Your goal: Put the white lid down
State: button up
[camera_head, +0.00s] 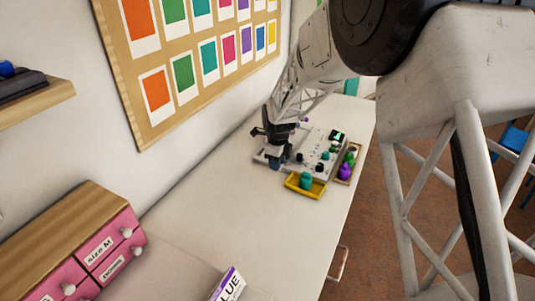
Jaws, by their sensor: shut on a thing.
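My gripper (279,157) is dark and points down over the left end of a pale grey bead board (268,158) on the white table. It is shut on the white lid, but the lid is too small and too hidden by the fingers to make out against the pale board. I cannot tell whether the lid touches the board. Several dark, green and teal pieces stand on the board to the right of my gripper.
A yellow tray (291,184) with a teal piece (306,180) lies in front of the board. A narrow tray with purple (345,171) and green pieces is to its right. The table (220,190) between is clear.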

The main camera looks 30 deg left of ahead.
jog(key=shift+w, duration=0.1)
jog(key=w+a, duration=0.3)
jog(key=w, duration=0.1)
jog(key=w+a+f, duration=0.1)
jog(key=w+a, duration=0.2)
jog(key=w, duration=0.1)
jog(key=w+a, duration=0.3)
jog(key=w, duration=0.1)
jog(key=shift+w+a+f, duration=0.25)
jog(key=shift+w+a, duration=0.05)
jog(key=shift+w, duration=0.05)
jog(key=shift+f, duration=1.75)
jog(key=shift+f, duration=0.1)
jog(key=o, duration=0.4)
jog(key=shift+f, duration=0.1)
jog(key=o, duration=0.5)
